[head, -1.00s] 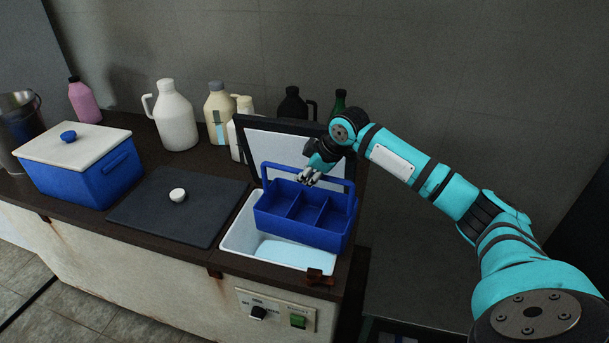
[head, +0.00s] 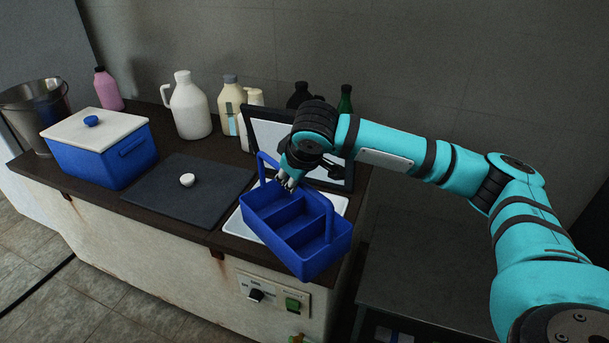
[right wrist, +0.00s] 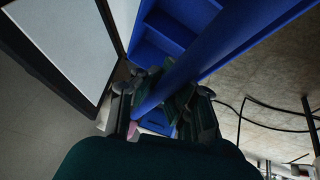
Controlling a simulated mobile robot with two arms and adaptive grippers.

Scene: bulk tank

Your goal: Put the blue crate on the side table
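The blue crate (head: 322,260) is an open, divided carrier with a raised handle. It hangs above the front edge of the open tank (head: 233,226), turned and somewhat tilted. My right gripper (head: 288,182) is shut on the crate's handle. In the right wrist view, the blue handle bar (right wrist: 182,85) runs between the fingers of the right gripper (right wrist: 160,112). The side table (head: 420,275) is a dark, low surface right of the tank counter, partly hidden by my right arm; its visible top is bare. My left gripper is not in view.
The tank's raised lid (head: 270,135) stands just behind the crate. Several bottles and jugs line the back, including a white jug (head: 190,110).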

